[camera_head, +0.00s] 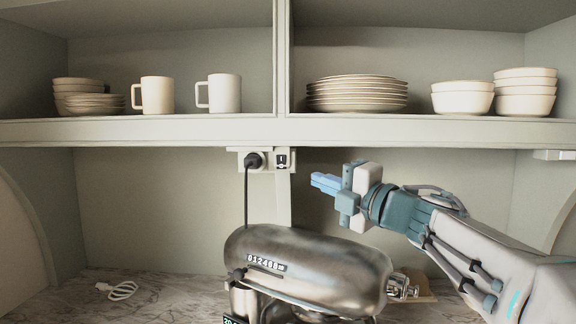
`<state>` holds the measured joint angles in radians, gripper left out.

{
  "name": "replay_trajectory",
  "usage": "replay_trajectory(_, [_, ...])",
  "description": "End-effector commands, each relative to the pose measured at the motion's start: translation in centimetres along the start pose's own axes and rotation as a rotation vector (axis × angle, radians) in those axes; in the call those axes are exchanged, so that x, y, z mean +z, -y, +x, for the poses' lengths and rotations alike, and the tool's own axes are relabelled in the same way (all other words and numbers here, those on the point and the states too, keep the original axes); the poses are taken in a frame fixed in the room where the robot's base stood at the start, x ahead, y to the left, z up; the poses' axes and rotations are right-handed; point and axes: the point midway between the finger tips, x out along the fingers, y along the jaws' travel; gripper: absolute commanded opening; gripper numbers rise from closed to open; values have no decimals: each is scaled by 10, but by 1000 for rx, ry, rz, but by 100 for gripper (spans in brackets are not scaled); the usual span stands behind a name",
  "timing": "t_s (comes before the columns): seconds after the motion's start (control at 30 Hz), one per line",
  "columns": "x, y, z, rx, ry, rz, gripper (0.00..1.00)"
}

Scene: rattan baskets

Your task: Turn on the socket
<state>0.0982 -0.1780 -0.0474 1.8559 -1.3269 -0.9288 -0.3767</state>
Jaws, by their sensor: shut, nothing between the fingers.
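The socket (263,160) is a pale wall plate under the shelf, just left of the picture's middle. A black plug (253,160) sits in its left part, with a cord hanging down. A small dark switch (282,158) is on its right part; whether it is on or off is too small to tell. My gripper (318,182) reaches in from the right. Its blue fingers are shut and empty, pointing left, a little right of and below the switch in the picture. I see a gap between fingertips and switch; the depth between them is unclear.
A metallic stand mixer (310,268) stands on the marble counter (165,300) below the socket. A white cable (121,290) lies at the left. Above, the shelf (170,131) holds mugs (157,95), plates (357,93) and bowls (463,99). The wall right of the socket is clear.

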Motion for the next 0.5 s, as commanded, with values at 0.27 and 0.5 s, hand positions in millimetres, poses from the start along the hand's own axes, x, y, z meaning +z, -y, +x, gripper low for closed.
replay_trajectory(0.27, [-2, -1, 34, 0, -8, 4, 0])
replay_trajectory(0.5, [-3, -2, 87, 1, -9, 4, 0])
